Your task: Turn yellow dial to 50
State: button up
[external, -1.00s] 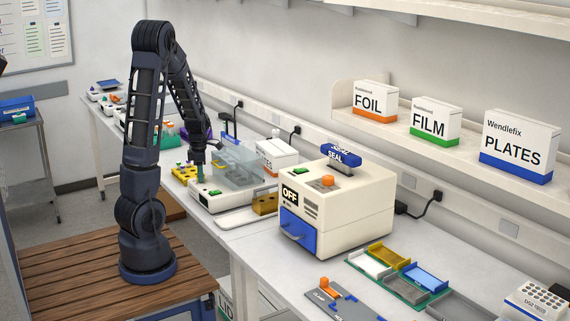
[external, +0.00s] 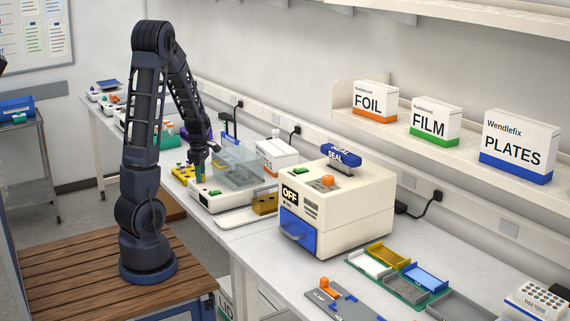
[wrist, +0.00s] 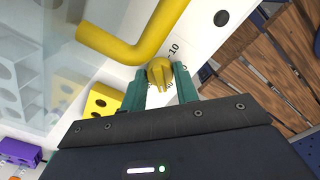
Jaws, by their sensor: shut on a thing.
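The yellow dial (wrist: 159,73) sits on a white panel in the wrist view, with a raised ridge across its top. A printed 10 shows beside it, and other scale marks are partly covered by the dial and fingers. My gripper (wrist: 159,84) has its two teal fingers on either side of the dial, shut on it. In the external view my gripper (external: 200,171) reaches down to the front left end of a white device (external: 234,202) with a clear cover. The dial is not clearly visible there.
A thick yellow bent bar (wrist: 126,51) runs close beside the dial. A yellow block (wrist: 103,100) with holes lies near the left finger. A cream sealer (external: 345,210) with a blue drawer stands right of the device. Wooden slats (wrist: 285,60) show at right in the wrist view.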

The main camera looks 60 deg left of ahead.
jog(key=o, duration=1)
notch_tip(320, 180, up, 11)
jog(key=shift+f, duration=0.1)
jog(key=shift+c, duration=0.2)
